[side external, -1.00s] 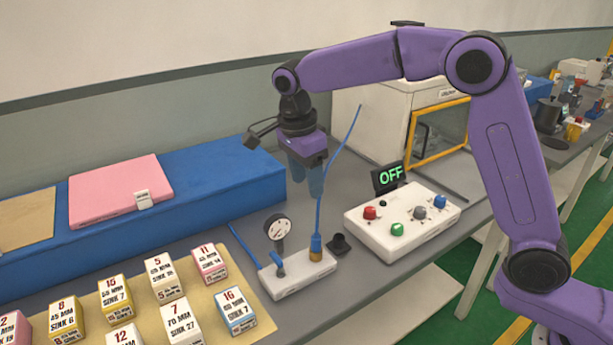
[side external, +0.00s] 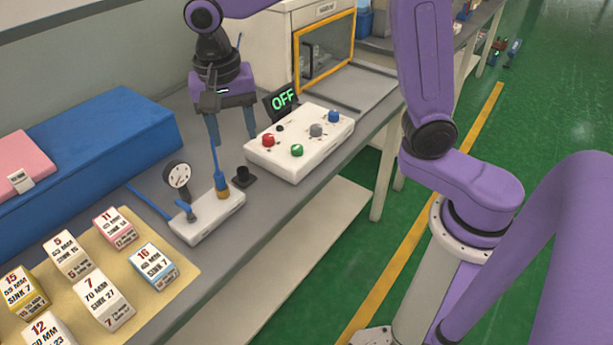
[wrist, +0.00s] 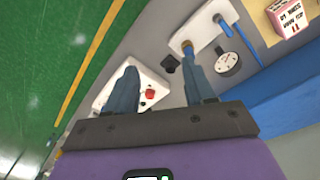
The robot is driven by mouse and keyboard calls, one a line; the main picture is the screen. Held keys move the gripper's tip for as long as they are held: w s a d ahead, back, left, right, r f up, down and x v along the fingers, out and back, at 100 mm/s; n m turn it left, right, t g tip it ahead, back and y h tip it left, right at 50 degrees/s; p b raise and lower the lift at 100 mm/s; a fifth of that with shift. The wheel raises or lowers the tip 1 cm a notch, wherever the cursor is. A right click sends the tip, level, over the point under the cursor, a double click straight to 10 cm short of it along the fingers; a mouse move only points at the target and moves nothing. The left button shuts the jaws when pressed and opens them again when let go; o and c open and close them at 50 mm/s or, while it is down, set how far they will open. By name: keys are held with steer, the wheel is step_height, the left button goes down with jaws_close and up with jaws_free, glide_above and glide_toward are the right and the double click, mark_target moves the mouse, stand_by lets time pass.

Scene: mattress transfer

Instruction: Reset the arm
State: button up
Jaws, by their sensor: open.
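My gripper (side external: 232,132) is open and empty, pointing down above the grey bench, behind the gauge stand and left of the control box. Its two blue-grey fingers also show apart in the wrist view (wrist: 162,88). My purple arm reaches in from the upper right. The white control box (side external: 300,160) carries red, green, grey and blue knobs, and the display (side external: 282,101) behind it reads OFF in green. The control box shows partly behind a finger in the wrist view (wrist: 112,88). Nothing is between the fingers.
A white gauge stand (side external: 208,218) with a dial (side external: 178,176) and blue tubes stands left of the control box. Labelled boxes lie on a tan mat (side external: 180,295). A blue block (side external: 110,140) bears a pink slab (side external: 22,168). A yellow-framed cabinet (side external: 325,50) stands behind.

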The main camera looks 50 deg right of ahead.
steer(key=s+d+f+n, duration=0.1)
steer(key=s+d+n, duration=0.3)
steer(key=s+n, duration=0.2)
steer(key=s+d+f+n+y, duration=0.1)
steer(key=s+d+f+n, duration=0.1)
steer(key=s+d+n, duration=0.2)
steer(key=s+d+f+n, duration=0.1)
steer(key=s+d+n, duration=0.4)
steer(key=s+n, duration=0.5)
steer(key=s, duration=0.4)
steer(key=shift+f, duration=0.3)
